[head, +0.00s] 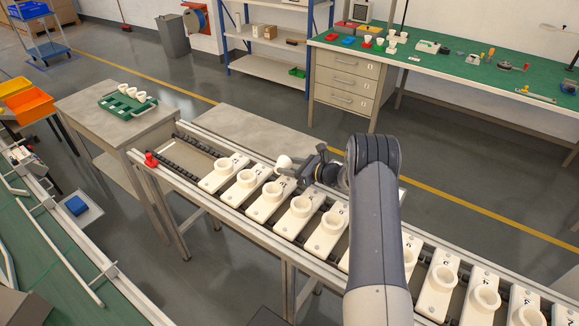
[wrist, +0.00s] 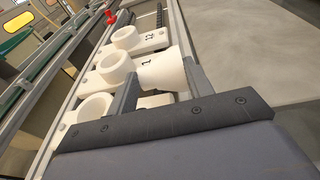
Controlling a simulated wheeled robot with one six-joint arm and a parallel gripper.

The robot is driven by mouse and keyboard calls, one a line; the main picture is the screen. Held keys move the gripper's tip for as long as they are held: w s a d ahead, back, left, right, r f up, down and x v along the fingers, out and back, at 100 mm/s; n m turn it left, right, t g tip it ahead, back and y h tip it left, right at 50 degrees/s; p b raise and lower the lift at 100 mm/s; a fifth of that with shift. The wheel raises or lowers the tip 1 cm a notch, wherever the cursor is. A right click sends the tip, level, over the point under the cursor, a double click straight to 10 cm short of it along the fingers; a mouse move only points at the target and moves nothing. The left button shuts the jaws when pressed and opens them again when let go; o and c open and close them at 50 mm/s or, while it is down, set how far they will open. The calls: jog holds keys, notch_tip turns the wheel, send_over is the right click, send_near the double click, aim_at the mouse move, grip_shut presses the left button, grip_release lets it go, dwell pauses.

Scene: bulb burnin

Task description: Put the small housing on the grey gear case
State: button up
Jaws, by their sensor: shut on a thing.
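My gripper (head: 299,172) is shut on a white, rounded, cup-like piece (head: 284,162) above the row of white socket plates. In the wrist view the fingers (wrist: 160,88) clasp this piece (wrist: 163,70) from both sides, and it looks tapered and tilted. I cannot tell whether it is the small housing. Each white plate carries a ring-shaped socket, such as the one (head: 273,190) below and left of the piece. The held piece covers part of the plates in the wrist view. I cannot make out a grey gear case in either view.
The plates lie along a railed conveyor (head: 235,205) with a red knob (head: 150,160) at its far left end. A green tray (head: 113,106) with several white pieces stands on a side table. A green-topped bench (head: 450,65) at the back holds small parts.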

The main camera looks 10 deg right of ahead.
jog(key=shift+f, duration=0.2)
jog(key=shift+f+b, duration=0.45)
jog(key=shift+b, duration=0.2)
jog(key=o, duration=1)
jog(key=shift+c, duration=0.2)
jog(key=shift+r, duration=0.15)
jog(key=shift+r+p, duration=0.55)
jog(key=shift+p, duration=0.4)
jog(key=v, duration=1.2)
jog(key=shift+f, duration=0.25)
jog(key=shift+a, duration=0.1)
jog(key=x, duration=1)
jog(key=shift+b, duration=0.3)
